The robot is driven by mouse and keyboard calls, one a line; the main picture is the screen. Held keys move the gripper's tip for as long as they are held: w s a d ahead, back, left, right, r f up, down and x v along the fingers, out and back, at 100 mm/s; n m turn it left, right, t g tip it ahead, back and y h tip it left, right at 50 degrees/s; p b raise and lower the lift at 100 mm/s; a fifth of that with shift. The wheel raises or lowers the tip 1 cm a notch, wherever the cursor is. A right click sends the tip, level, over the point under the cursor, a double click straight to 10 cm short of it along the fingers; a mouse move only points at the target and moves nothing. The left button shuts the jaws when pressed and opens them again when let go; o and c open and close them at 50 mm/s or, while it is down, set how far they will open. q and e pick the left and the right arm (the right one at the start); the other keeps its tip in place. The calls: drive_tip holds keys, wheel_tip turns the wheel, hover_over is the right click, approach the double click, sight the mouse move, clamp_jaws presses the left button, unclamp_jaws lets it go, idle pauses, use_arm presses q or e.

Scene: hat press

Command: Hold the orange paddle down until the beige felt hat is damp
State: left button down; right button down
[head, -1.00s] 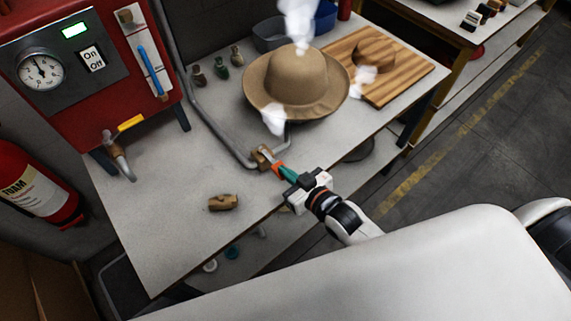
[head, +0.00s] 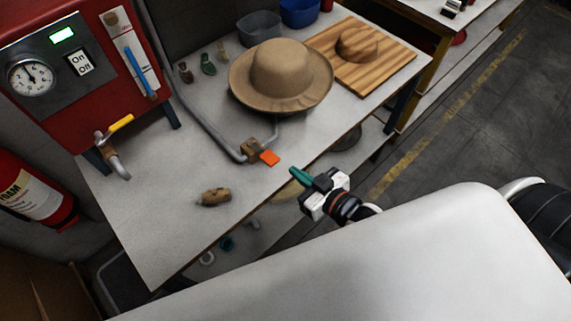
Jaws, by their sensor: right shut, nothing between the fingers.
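The beige felt hat (head: 281,72) sits brim down towards the back of the grey table, with no steam around it. The orange paddle (head: 270,158) sticks out from a brass valve (head: 251,149) on the grey pipe, near the table's front edge. My right gripper (head: 294,173) is shut and empty, with green fingertips. It is to the right of the paddle and apart from it, at the table's front edge. My left gripper is not in view.
A wooden board with a hat-shaped block (head: 378,72) lies right of the hat. Small bottles (head: 208,64) and a grey tub (head: 260,27) stand behind. A brass fitting (head: 215,197) lies at front. The red boiler (head: 75,70) has a gauge and a yellow-handled tap.

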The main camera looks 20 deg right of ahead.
drive_tip(key=shift+v, duration=1.15)
drive_tip(key=shift+f, duration=0.1)
drive_tip(key=s+d+f+m+g+h+b, duration=0.1)
drive_tip(key=s+d+f+g+h, duration=0.15)
drive_tip(key=f, duration=1.15)
drive_tip(key=s+d+f+g+h, duration=0.1)
drive_tip(key=s+d+f+g, duration=0.2)
drive_tip(key=f, duration=1)
drive_tip(key=s+f+g+h, duration=0.1)
drive_tip(key=s+f+g, duration=0.6)
drive_tip(key=s+f, duration=1.1)
drive_tip(key=s, duration=0.3)
drive_tip(key=shift+s+f+m+b, duration=0.3)
drive_tip(key=shift+s, duration=0.1)
